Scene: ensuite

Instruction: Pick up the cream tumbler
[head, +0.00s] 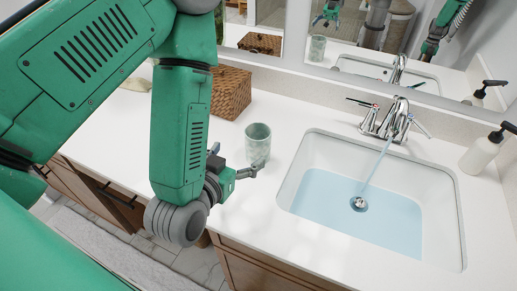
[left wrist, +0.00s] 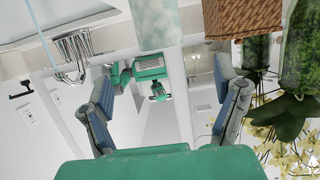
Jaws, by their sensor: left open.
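The cream tumbler (head: 258,143), pale with a greenish mottled look, stands upright on the white counter between the woven basket and the sink. My left gripper (head: 241,163) is open and empty, low at the near-left side of the tumbler. One finger reaches toward the tumbler's base; I cannot tell whether it touches. In the left wrist view the scene is upside down, and the tumbler (left wrist: 155,24) shows at the top edge, partly cut off, between the lines of the two open fingers (left wrist: 166,90). My right gripper is not directly in view.
A woven basket (head: 228,92) stands behind and left of the tumbler. A sink (head: 290,180) with running water and a chrome faucet (head: 388,122) lies to the right. A soap bottle (head: 481,153) stands far right. A mirror backs the counter. Plants (left wrist: 300,55) show in the wrist view.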

